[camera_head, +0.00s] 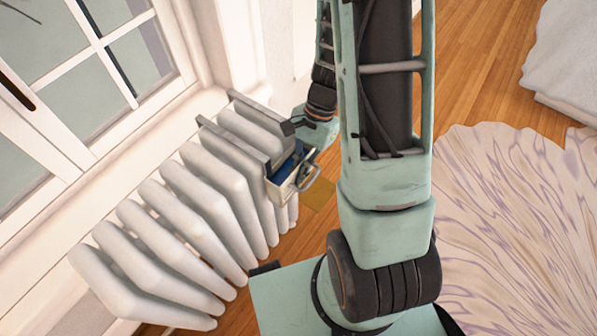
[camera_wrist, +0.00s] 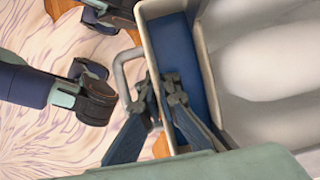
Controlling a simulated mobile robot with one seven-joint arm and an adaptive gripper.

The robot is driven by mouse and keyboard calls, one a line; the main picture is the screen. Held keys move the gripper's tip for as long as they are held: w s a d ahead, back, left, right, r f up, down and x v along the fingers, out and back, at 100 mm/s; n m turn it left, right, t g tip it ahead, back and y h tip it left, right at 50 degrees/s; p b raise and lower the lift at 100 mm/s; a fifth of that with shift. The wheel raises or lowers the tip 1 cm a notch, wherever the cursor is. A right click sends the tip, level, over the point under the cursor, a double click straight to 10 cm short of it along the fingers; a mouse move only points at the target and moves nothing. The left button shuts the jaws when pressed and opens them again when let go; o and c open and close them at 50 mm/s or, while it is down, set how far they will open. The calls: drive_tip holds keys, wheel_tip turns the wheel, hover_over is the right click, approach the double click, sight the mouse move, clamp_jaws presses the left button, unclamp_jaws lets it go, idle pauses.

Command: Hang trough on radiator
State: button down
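The trough (camera_head: 285,189) is a small cream box with a dark blue inside and a grey loop handle. In the head view it is at the right end of the white radiator (camera_head: 207,207). Two long rails reach from the trough's side across the radiator's top. The wrist view shows the trough (camera_wrist: 145,12) close up, beside the pale radiator ribs (camera_wrist: 265,65). My gripper (camera_wrist: 160,95) has one finger outside the trough's wall and one inside, with the tips closed on the wall by the handle. Contact between rails and radiator is unclear.
A white-framed window (camera_head: 95,70) is behind the radiator. A swirled pale rug (camera_head: 515,230) lies to the right on the wooden floor (camera_head: 480,65). A white padded item (camera_head: 570,60) is at the upper right. My arm fills the middle of the head view.

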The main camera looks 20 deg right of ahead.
drive_tip(key=shift+f, duration=0.1)
idle(0.3)
drive_tip(key=c, duration=2.1)
unclamp_jaws()
drive_tip(key=v, duration=1.2)
drive_tip(key=shift+d, duration=0.1)
